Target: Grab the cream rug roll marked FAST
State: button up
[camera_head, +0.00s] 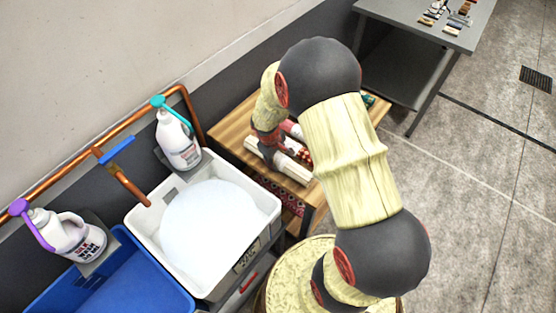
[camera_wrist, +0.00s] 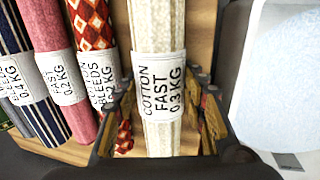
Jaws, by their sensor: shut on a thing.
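The cream rug roll (camera_wrist: 160,125) stands out in the wrist view, with a white band reading COTTON FAST 0.3 KG. My gripper (camera_wrist: 165,112) has a finger on each side of this roll, at about the height of the band, and is shut on it. In the head view my gripper (camera_head: 268,140) is over the wooden bench and mostly hidden by my arm. A cream roll (camera_head: 278,160) shows below it there. In the wrist view the roll lies against the wooden surface, and I cannot tell whether it is lifted.
Left of it are a red patterned roll (camera_wrist: 92,30) marked BLEEDS, a pink roll (camera_wrist: 60,85) and a striped roll (camera_wrist: 35,95). A white tub (camera_head: 150,215) with pale foam, a blue tub (camera_head: 120,285) and two pump jugs stand left of the wooden bench (camera_head: 232,128).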

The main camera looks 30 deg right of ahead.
jog(key=shift+c, duration=1.4)
jog(key=shift+r, duration=0.15)
